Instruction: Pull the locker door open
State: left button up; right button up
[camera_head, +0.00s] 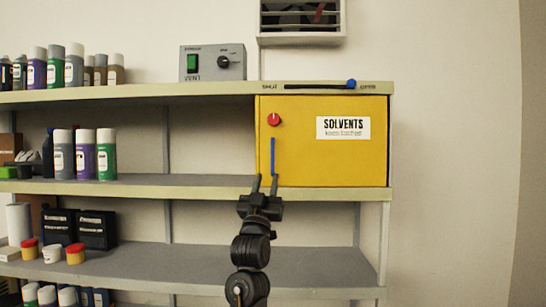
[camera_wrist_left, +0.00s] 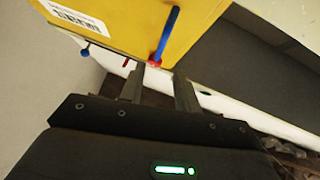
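The yellow locker door (camera_head: 330,160) is shut, at the right end of the shelf, with a white SOLVENTS label (camera_head: 343,128). A blue upright bar handle (camera_head: 273,155) is on its left side, below a red knob (camera_head: 274,119). My left gripper (camera_head: 266,180) is open, its two fingers apart just below the handle's lower end. In the left wrist view the gripper (camera_wrist_left: 159,74) is open and empty. The blue handle (camera_wrist_left: 170,30) and the red knob (camera_wrist_left: 154,63) show beyond its fingertips. Contact with the door cannot be told. My right gripper is not in view.
Above the locker is a slider with a blue knob (camera_head: 351,84) at its right end. A grey vent box (camera_head: 212,63) stands on the top shelf. Bottles (camera_head: 84,154) and tubs fill the left shelves. The shelf (camera_head: 210,181) left of the locker is clear.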

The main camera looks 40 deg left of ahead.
aim_at(272, 158)
pick_arm(q)
jog(key=p+x, duration=0.5)
jog(key=x, duration=0.4)
jog(key=shift+s+d+r, duration=0.1)
jog(key=shift+s, duration=0.05)
jog(key=shift+w+a+r, duration=0.3)
jog(key=shift+w+r, duration=0.1)
jog(key=shift+w, duration=0.15)
grip_shut()
